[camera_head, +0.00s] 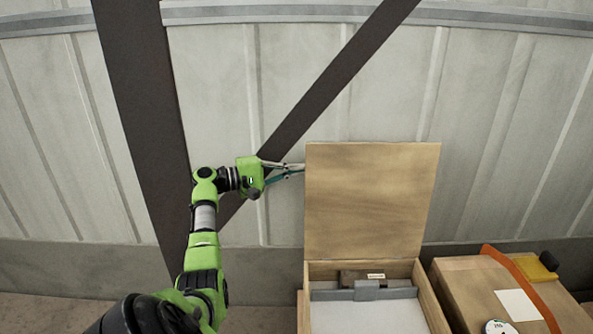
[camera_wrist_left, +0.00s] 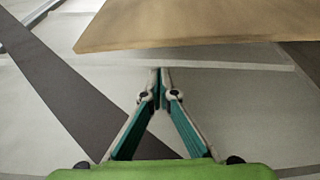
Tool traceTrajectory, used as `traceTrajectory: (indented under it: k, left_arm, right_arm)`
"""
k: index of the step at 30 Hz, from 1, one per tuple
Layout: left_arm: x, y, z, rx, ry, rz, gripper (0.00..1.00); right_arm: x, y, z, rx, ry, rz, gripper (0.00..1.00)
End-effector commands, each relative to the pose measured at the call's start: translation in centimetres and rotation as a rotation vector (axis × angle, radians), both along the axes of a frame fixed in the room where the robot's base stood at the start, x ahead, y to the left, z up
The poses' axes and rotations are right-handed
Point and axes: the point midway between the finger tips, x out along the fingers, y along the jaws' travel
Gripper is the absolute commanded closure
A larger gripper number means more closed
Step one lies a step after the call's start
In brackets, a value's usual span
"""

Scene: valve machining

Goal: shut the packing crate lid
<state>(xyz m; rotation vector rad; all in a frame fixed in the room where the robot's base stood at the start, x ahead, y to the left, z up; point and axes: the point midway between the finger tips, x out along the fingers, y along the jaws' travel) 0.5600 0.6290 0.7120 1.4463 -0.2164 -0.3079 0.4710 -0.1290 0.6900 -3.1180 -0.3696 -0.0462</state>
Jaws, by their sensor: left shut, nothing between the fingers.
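The packing crate (camera_head: 434,307) is a wooden box at the bottom centre-right of the head view. Its lid (camera_head: 371,200) stands upright at the crate's back edge, so the crate is open. Inside are a grey part (camera_head: 364,291) and a pale flat surface. My left gripper (camera_head: 301,169) is shut and empty, with its tips by the lid's left edge, near the top. In the left wrist view the closed fingertips (camera_wrist_left: 160,70) are just below the lid's edge (camera_wrist_left: 200,28); I cannot tell whether they touch it. My right gripper is not in view.
A cardboard box (camera_head: 463,281) stands right of the crate, with an orange strap, a white label, a yellow item (camera_head: 535,267) and a round white disc (camera_head: 499,327) on or by it. Behind is a panelled wall with dark beams (camera_head: 140,90). The space left of the lid is clear besides my arm.

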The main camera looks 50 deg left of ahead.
Motion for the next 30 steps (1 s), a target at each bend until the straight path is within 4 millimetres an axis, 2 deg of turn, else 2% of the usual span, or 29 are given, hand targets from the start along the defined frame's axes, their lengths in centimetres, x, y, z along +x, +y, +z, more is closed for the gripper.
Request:
traceTrajectory:
  k: [9, 30]
  left_arm:
    - [-1.9, -2.1, 0.3, 0.002, 0.002, 0.002, 1.0]
    - [-2.4, -2.7, 0.4, 0.019, -0.012, 0.002, 1.0]
  right_arm:
    - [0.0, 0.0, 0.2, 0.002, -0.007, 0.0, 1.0]
    - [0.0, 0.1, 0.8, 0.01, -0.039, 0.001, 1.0]
